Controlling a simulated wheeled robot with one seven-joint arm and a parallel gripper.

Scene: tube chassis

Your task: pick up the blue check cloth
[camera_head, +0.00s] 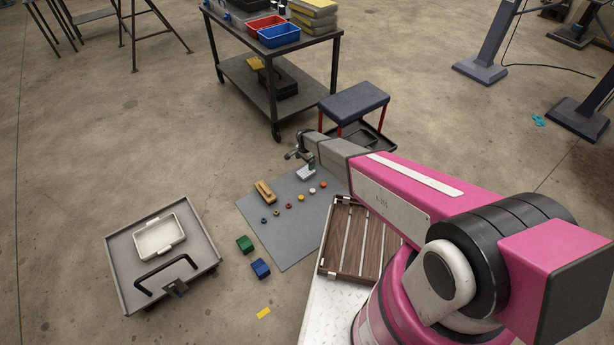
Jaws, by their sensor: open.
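A small blue folded-looking thing (261,268) lies on the floor just off the lower left edge of the grey mat. It may be the blue check cloth, but it is too small to make out a check pattern. A similar green thing (245,244) lies beside it, up and to the left. My gripper (292,156) is at the far end of my pink arm, over the far part of the mat. It is open and small in view. It is well away from the blue thing.
The grey mat (285,236) bears a row of small coloured pieces, a wooden block (265,192) and a white-and-green item (307,172). A flat cart (204,270) with a white tray (159,236) stands left. A stool (353,102) and trolley (270,45) stand behind.

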